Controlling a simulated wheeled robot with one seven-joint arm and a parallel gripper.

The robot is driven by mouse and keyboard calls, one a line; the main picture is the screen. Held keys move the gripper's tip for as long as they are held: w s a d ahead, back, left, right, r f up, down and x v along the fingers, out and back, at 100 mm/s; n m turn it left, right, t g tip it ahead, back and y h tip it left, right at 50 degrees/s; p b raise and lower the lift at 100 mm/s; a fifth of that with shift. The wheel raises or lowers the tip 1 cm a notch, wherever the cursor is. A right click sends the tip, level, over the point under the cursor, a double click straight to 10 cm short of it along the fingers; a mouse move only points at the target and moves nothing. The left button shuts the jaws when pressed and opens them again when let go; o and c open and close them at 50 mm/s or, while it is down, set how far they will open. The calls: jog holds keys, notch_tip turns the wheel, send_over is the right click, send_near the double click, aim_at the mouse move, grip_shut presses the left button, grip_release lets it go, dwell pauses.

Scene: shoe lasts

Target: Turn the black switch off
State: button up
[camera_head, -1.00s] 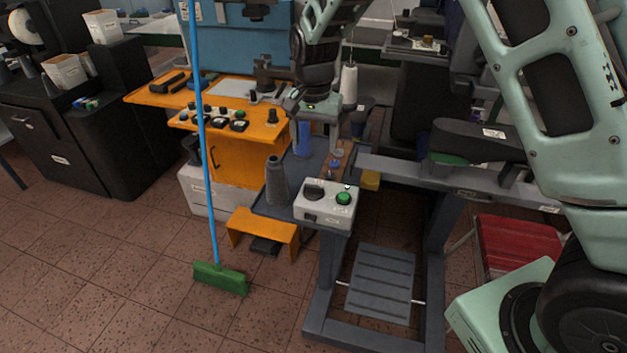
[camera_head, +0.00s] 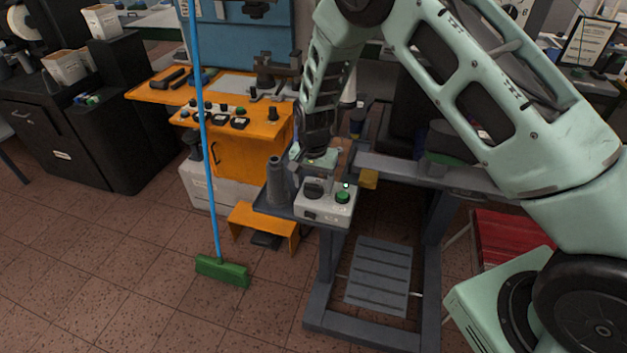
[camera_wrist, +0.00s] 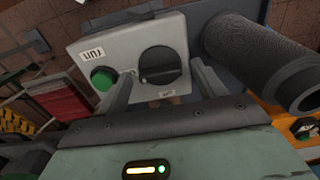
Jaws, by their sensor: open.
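The black switch (camera_head: 314,188) is a round rotary knob on the top of a white control box (camera_head: 322,212), left of a round green button (camera_head: 343,196). In the wrist view the black switch (camera_wrist: 159,65) shows with a ridge across it, beside the green button (camera_wrist: 103,78). My gripper (camera_wrist: 160,80) is open, its two fingers apart, pointing at the box with the knob between and beyond the fingertips. I cannot tell whether the fingers touch the knob. In the head view my gripper (camera_head: 316,172) is just above the knob and partly hides the box's back.
A grey thread cone (camera_head: 277,184) stands close left of the box; it also shows at right in the wrist view (camera_wrist: 262,60). An orange table (camera_head: 250,140) with small controls is behind left. A green broom (camera_head: 222,271) with a blue handle stands in front left.

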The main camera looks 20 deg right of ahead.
jog(key=c, duration=1)
jog(key=shift+n, duration=0.3)
jog(key=n+b, duration=0.2)
jog(key=n, duration=0.1)
jog(key=shift+f+n, duration=0.15)
jog(key=shift+n, duration=0.15)
jog(key=n+b, duration=0.2)
jog(key=n, duration=0.2)
jog(key=shift+n, duration=0.3)
jog(key=n+b, duration=0.1)
jog(key=n, duration=0.8)
